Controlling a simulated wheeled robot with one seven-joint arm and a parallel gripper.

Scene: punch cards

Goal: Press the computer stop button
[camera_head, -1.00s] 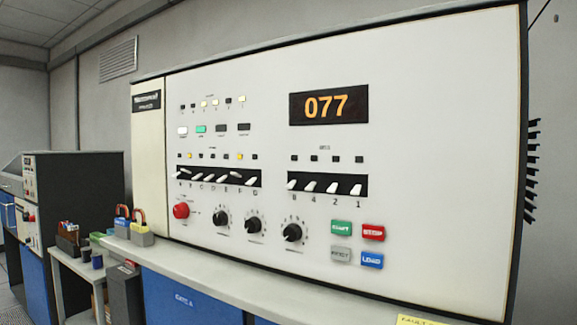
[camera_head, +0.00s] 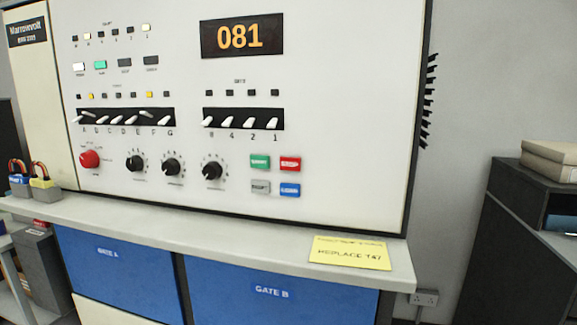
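The computer is a large white upright panel (camera_head: 330,100) above a grey ledge. Its red stop button (camera_head: 290,164) sits at the lower right of the panel, in a block of four coloured buttons. A green button (camera_head: 260,161) is to its left, a blue one (camera_head: 290,190) below it, and a grey one (camera_head: 260,187) diagonally below left. A display (camera_head: 242,37) reads 081 in orange digits. A round red knob (camera_head: 89,159) is at the lower left of the panel. My gripper is not in view.
The grey ledge (camera_head: 210,225) juts out below the panel, with a yellow note (camera_head: 350,252) at its right end. Blue doors (camera_head: 270,290) are under it. Padlocks (camera_head: 40,180) stand at the left. A dark cabinet (camera_head: 525,240) stands at the right, past a gap.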

